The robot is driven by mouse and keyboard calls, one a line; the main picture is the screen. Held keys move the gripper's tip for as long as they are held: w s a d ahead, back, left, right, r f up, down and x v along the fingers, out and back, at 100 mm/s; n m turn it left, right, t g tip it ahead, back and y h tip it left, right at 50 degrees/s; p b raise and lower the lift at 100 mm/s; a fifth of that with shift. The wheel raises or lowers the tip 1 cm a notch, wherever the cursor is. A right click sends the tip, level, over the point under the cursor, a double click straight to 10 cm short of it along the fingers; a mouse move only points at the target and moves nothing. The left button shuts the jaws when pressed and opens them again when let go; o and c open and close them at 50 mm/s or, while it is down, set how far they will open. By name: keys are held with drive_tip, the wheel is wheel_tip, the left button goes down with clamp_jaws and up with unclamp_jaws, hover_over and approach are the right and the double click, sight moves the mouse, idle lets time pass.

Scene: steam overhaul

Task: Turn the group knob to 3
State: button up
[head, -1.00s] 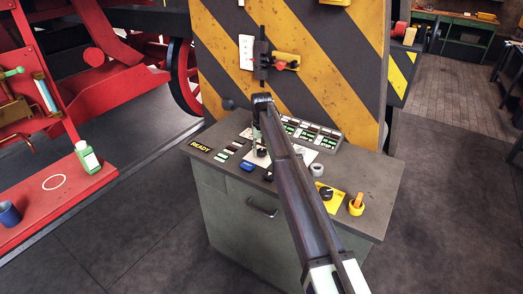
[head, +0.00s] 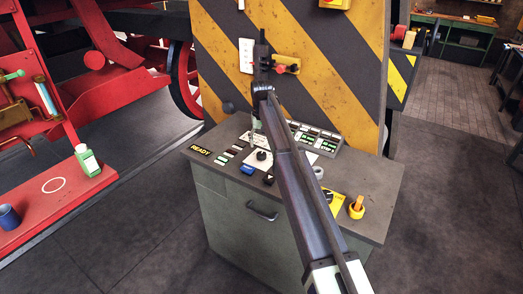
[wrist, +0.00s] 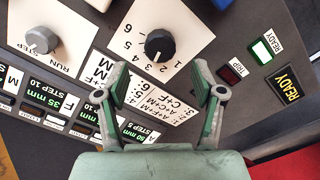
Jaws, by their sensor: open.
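The group knob (wrist: 160,45) is black and round, on a white plate with a dial of numbers up to 6. My gripper (wrist: 160,82) is open and empty. In the wrist view its two green-grey fingers stand apart, with the knob beyond their tips and roughly centred between them, not touched. In the head view my arm hides most of the gripper.
A grey RUN/STEP knob (wrist: 42,40) sits left of the group knob in the wrist view. TRIP (wrist: 230,73) and READY (wrist: 262,51) indicators lie to its right.

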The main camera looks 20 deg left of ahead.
sight(261, 154)
wheel_tip(261, 154, up, 6)
idle(0.4)
idle(0.3)
